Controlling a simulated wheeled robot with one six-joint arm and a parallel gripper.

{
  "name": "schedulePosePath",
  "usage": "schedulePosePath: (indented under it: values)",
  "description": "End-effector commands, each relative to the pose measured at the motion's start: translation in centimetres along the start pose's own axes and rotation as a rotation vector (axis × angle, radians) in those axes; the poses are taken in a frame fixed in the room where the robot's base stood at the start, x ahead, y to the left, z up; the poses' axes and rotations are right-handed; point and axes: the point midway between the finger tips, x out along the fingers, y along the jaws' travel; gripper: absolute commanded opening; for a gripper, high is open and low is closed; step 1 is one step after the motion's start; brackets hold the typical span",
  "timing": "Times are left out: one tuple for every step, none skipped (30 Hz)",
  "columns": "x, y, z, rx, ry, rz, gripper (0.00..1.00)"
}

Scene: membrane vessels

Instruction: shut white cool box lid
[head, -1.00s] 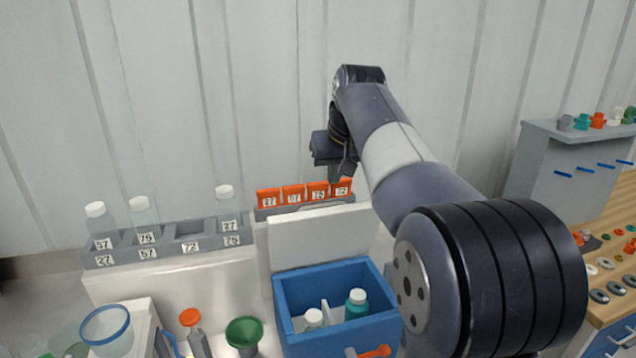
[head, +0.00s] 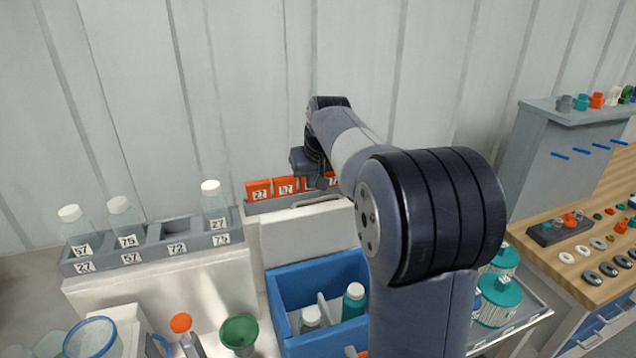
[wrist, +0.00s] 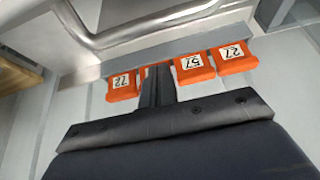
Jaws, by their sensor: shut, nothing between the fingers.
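A white panel (head: 300,235), which looks like the cool box lid, stands raised behind an open blue box (head: 284,296) in the head view. A grey handle (head: 318,201) shows along its top edge. In the wrist view a pale metal handle bar (wrist: 160,27) crosses the top. My gripper (head: 322,184) is above the panel's top edge, near the orange labelled blocks. In the wrist view its fingers (wrist: 157,72) are together and empty, pointing between these blocks. I cannot tell whether they touch anything. My arm hides the right part of the panel and box.
Orange labelled blocks (head: 259,190) sit in a row behind the panel. A grey rack (head: 150,247) with clear bottles stands at left. Bottles, including a teal one (head: 354,300), are in the blue box. A green funnel (head: 239,331) is in front. A wall stands close behind.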

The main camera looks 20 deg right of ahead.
Motion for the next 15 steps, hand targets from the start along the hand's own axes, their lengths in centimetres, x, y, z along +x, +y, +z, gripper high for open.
schedulePosePath:
  values:
    - [-0.9,0.0,0.6,0.001,0.005,0.001,0.00]
    - [-1.0,0.1,0.9,0.001,0.006,0.001,0.00]
    - [-1.1,0.1,1.3,0.002,0.006,0.002,0.00]
    - [-1.2,0.1,1.6,0.002,0.005,0.002,0.00]
    - [-1.3,0.1,1.9,0.002,0.005,0.002,0.00]
    - [-1.4,0.1,2.2,0.002,0.006,0.002,0.00]
    - [-1.4,0.1,2.4,0.002,0.005,0.002,0.00]
    - [-1.5,0.1,2.6,0.001,0.006,0.002,0.00]
    - [-1.5,0.1,2.8,0.001,0.006,0.002,0.00]
    - [-1.6,0.1,2.9,0.001,0.005,0.002,0.00]
    - [-1.6,0.1,3.0,0.001,0.005,0.002,0.00]
    - [-1.6,0.1,3.1,0.001,0.005,0.002,0.00]
    - [-1.6,0.1,3.2,0.001,0.005,0.002,0.00]
    - [-1.6,0.1,3.2,0.001,0.006,0.002,0.00]
    - [-1.6,0.1,3.3,0.001,0.006,0.002,0.00]
